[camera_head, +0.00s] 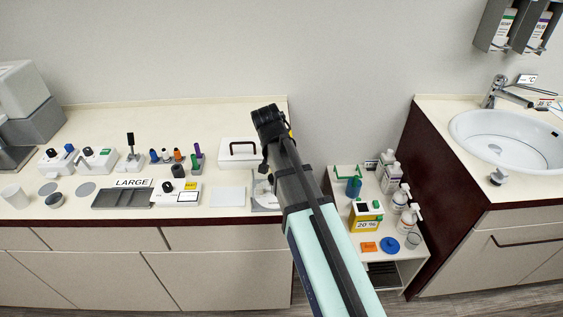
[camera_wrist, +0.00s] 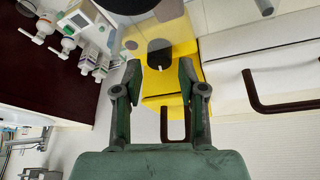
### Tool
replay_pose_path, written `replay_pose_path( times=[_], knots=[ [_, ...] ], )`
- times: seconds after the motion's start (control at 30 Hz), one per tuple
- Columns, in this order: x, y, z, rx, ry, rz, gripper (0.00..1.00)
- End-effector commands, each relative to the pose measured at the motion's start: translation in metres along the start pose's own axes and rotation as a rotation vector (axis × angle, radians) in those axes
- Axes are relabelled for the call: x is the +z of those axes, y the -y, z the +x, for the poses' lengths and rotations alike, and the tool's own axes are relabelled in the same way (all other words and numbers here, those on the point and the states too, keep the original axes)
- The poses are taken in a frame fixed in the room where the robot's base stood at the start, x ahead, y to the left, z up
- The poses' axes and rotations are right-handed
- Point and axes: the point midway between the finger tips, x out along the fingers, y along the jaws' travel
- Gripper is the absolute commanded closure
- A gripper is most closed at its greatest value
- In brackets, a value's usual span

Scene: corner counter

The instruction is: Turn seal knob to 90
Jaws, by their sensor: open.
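In the wrist view my gripper (camera_wrist: 161,72) is open, with one finger on each side and nothing between them. A dark round knob (camera_wrist: 160,46) shows just beyond the fingertips, against a yellow body (camera_wrist: 183,65). The fingers look apart from it. I cannot read a label or angle on it, so I cannot tell if it is the seal knob. In the head view my arm (camera_head: 280,145) hangs over the right end of the left counter and hides what lies behind it. Only a sliver of yellow shows beside it.
The left counter (camera_head: 225,112) holds a white box with a dark handle (camera_head: 240,150), a grey tray (camera_head: 122,197) and several small knobbed devices. A low cart (camera_head: 343,178) with bottles stands in the corner. The sink (camera_head: 510,140) is at the right.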

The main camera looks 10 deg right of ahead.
Motion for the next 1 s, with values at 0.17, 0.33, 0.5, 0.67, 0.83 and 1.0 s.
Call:
replay_pose_path(
  times=[0.17,0.33,0.5,0.67,0.83,1.0],
  knots=[
    [0.000,0.000,-0.035,-0.002,-0.002,0.000,0.59],
    [0.000,0.000,-0.065,-0.002,-0.003,0.001,0.59],
    [0.000,0.000,-0.085,-0.001,-0.001,0.000,0.59],
    [0.000,0.000,-0.093,0.000,0.000,0.000,0.59],
    [0.000,0.000,-0.095,0.000,0.000,0.000,0.59],
    [0.000,-0.001,-0.094,0.001,0.000,0.001,0.46]
  ],
)
